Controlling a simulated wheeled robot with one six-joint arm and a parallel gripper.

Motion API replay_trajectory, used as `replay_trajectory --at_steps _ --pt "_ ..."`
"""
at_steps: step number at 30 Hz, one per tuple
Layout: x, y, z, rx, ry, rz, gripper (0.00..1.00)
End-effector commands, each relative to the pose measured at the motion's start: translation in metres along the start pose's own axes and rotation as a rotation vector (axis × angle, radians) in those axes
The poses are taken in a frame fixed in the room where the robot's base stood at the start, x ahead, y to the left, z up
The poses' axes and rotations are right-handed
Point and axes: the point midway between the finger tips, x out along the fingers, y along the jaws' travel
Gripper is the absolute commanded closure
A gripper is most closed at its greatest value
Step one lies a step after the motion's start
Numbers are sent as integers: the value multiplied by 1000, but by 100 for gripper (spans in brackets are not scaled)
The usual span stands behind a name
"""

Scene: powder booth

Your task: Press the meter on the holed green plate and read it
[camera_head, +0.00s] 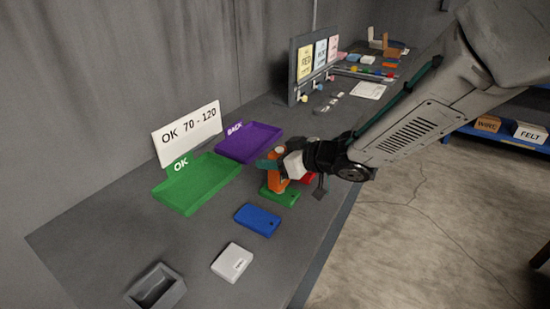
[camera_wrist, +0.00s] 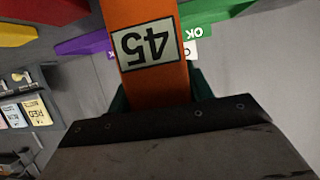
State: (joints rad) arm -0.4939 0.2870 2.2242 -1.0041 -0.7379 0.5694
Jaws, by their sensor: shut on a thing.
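My gripper (camera_head: 276,165) is shut on the orange meter (camera_head: 277,180), which stands upright over the holed green plate (camera_head: 285,198). Its lower end appears to meet the plate, but I cannot tell how firmly. In the wrist view the meter (camera_wrist: 158,85) runs between the teal fingers of my gripper (camera_wrist: 165,98). Its display (camera_wrist: 148,48) is upside down there and reads 45. The sign (camera_head: 187,134) behind the trays reads "OK 70 - 120". The green OK tray (camera_head: 190,195) and the purple BACK tray (camera_head: 250,145) are empty.
A blue plate (camera_head: 257,219) and a white plate (camera_head: 232,262) lie in front of the green plate. A small grey bin (camera_head: 157,288) stands at the near edge. A red thing (camera_head: 308,178) shows partly behind my gripper. A card board (camera_head: 314,62) stands farther back.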

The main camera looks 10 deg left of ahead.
Motion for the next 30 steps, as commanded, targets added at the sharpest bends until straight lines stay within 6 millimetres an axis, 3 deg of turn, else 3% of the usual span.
replay_trajectory --at_steps 21,30 --pt "-20 0 -49 -3 4 1 76" --pt "-22 0 -54 -1 4 1 76"
